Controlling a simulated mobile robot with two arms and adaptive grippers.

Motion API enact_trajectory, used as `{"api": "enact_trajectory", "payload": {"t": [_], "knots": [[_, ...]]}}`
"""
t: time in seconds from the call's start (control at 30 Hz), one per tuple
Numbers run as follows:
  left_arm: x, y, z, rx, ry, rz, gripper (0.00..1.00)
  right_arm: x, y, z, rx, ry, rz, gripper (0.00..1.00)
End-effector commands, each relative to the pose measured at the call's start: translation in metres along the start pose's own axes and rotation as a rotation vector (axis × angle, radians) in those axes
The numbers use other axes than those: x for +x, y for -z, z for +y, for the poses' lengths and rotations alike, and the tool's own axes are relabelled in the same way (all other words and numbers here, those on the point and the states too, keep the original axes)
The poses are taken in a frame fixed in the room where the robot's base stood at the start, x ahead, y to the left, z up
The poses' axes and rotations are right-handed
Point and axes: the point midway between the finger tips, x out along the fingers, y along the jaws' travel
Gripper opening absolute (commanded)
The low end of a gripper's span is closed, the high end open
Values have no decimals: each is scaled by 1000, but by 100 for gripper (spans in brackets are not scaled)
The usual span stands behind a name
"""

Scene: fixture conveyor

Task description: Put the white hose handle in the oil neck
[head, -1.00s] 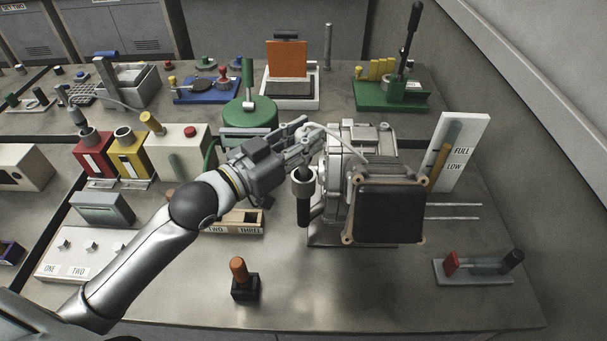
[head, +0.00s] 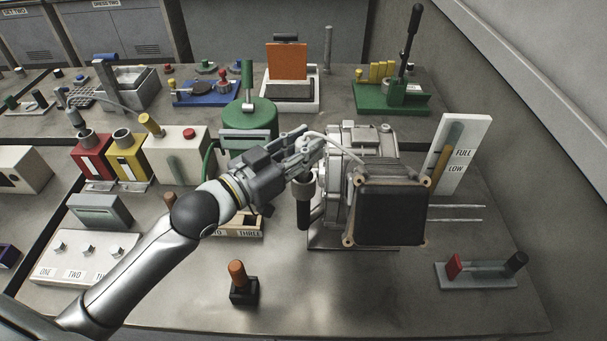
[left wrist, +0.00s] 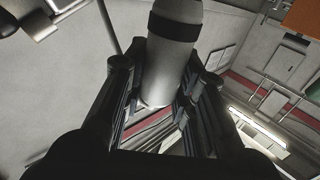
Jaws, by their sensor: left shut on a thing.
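My left gripper (head: 308,150) is shut on the white hose handle (left wrist: 172,62), which shows in the left wrist view as a pale cylinder with a black band between the fingers. In the head view the fingers hide most of the handle, and a thin white hose (head: 345,146) curves away to the right over the engine (head: 338,190). The oil neck (head: 303,187), a pale collar on a dark tube, stands at the engine's left side just below the fingertips. I cannot tell whether the handle's lower end is inside the neck. My right gripper is not in view.
The engine's black radiator box (head: 391,212) stands close on the right. A green can (head: 249,115) stands behind the gripper, and a FULL/LOW gauge board (head: 470,140) stands farther right. An orange-topped lever (head: 238,273) stands in front.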

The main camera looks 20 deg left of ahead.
Motion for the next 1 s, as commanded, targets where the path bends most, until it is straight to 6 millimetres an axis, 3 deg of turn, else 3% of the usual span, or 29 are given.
{"api": "enact_trajectory", "payload": {"t": [0.83, 0.87, 1.0], "knots": [[0, -7, 0, -1, 0, -3, 0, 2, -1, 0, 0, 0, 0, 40], [0, -7, 0, -1, 0, -3, 28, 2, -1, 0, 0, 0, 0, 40], [0, -7, 0, -1, 0, -2, 46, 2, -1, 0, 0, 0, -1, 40]]}}
